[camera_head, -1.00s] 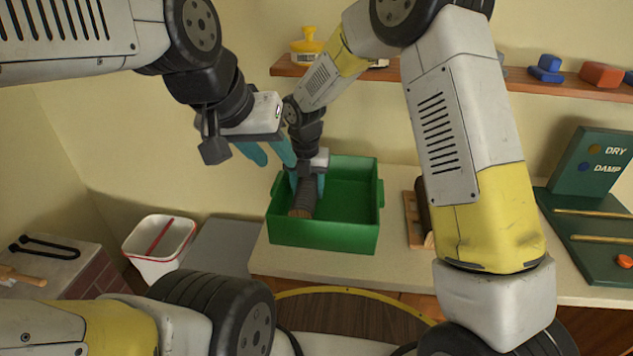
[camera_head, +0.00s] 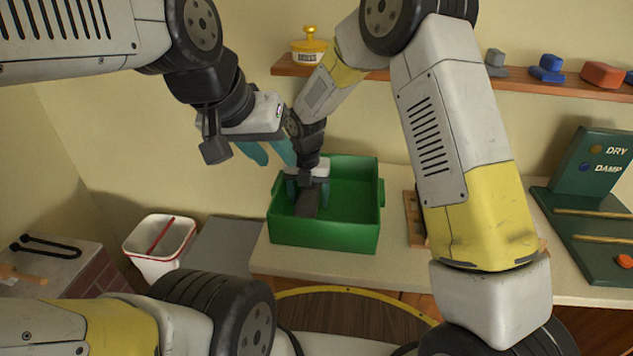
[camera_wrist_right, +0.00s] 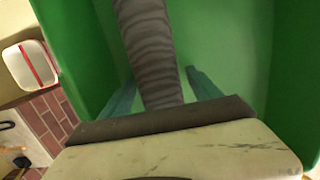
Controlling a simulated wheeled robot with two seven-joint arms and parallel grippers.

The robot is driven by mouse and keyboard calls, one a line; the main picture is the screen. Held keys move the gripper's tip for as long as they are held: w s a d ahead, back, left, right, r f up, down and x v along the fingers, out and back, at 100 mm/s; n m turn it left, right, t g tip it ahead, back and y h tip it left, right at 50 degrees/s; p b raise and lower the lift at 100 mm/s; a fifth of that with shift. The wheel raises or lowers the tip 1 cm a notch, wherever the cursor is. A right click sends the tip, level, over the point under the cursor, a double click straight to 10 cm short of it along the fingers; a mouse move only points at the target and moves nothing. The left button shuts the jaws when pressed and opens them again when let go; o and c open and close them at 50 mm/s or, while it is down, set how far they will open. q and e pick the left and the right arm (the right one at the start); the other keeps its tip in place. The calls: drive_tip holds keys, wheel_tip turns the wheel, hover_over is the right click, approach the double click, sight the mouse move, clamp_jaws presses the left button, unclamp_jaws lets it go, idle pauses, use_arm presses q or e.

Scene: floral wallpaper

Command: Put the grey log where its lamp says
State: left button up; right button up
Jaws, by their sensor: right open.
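The grey log (camera_head: 306,205) lies in the left part of the green bin (camera_head: 340,237). In the right wrist view the ridged log (camera_wrist_right: 148,45) runs between the teal fingers. My right gripper (camera_head: 307,190) is down in the bin with its fingers apart, one on each side of the log (camera_wrist_right: 160,95). My left gripper (camera_head: 268,153) is open and empty, in the air above and left of the bin. The green board (camera_head: 592,160) at right has an amber spot (camera_head: 596,148) beside DRY and a blue spot (camera_head: 585,167) beside DAMP. I cannot tell which is lit.
A red button (camera_head: 625,261) is on the green board's base, with wooden bars behind it. A wooden rack (camera_head: 411,220) is partly hidden by my right arm. A white bin (camera_head: 160,248) stands left. A shelf (camera_head: 520,78) holds blocks and a yellow-lidded jar (camera_head: 309,45).

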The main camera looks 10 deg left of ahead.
sight(308, 193)
drive_tip(key=r, duration=0.4)
drive_tip(key=s+r, duration=0.1)
drive_tip(key=r, duration=0.7)
drive_tip(key=shift+s+r, duration=0.1)
drive_tip(key=shift+s, duration=0.1)
drive_tip(key=s+d+r+m+t+y, duration=0.1)
drive_tip(key=s+d+r+m, duration=0.2)
drive_tip(key=d+r+m, duration=0.4)
drive_tip(key=s+d+r+m+t, duration=0.1)
drive_tip(key=s+d+r+m, duration=0.2)
drive_tip(key=d+r+m, duration=0.35)
drive_tip(key=s+d+r+m+t+y, duration=0.1)
drive_tip(key=s+d+m+t, duration=0.1)
drive_tip(key=s+d+m, duration=1.1)
drive_tip(key=s+m, duration=0.1)
drive_tip(key=m, duration=0.8)
drive_tip(key=shift+s+d+t, duration=0.15)
drive_tip(key=shift+s+t, duration=0.2)
drive_tip(key=shift+t, duration=0.05)
drive_tip(key=shift+r, duration=0.1)
